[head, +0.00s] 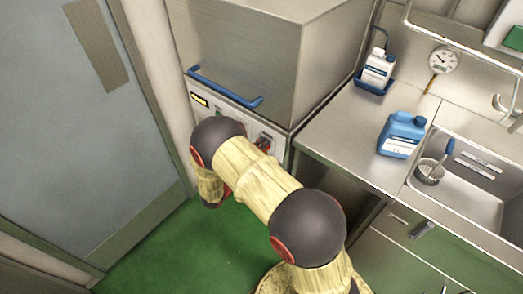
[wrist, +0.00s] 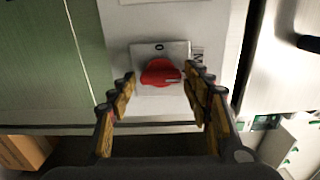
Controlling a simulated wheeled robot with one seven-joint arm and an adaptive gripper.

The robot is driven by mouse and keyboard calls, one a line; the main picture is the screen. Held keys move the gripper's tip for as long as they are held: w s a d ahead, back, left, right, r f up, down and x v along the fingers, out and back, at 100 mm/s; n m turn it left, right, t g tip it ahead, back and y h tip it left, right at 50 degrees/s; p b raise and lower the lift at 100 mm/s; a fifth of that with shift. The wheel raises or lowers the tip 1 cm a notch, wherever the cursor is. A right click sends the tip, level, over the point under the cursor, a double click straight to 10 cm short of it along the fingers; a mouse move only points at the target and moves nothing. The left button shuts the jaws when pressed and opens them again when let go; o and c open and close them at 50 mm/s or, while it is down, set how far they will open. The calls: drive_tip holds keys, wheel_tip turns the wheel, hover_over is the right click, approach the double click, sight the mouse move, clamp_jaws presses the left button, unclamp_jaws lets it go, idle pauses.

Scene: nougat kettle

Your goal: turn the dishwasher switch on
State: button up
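The dishwasher (head: 245,60) is a large steel box with a control strip (head: 228,108) below its blue handle. A small light mark shows near the knob's right end. My gripper (wrist: 160,77) is open, with one finger on each side of the switch. I cannot tell whether either finger touches it. My arm hides the gripper in the head view.
A steel counter (head: 345,125) at the right holds a white bottle (head: 379,68) in a blue tray and a blue container (head: 402,134). A sink (head: 480,165) lies farther right. A grey door (head: 60,120) stands at the left. Green floor (head: 160,250) is clear between.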

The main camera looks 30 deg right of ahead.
drive_tip(key=shift+o, duration=0.7)
drive_tip(key=shift+a, duration=0.1)
drive_tip(key=v, duration=1.1)
drive_tip(key=shift+s+a, duration=0.15)
drive_tip(key=shift+a, duration=0.25)
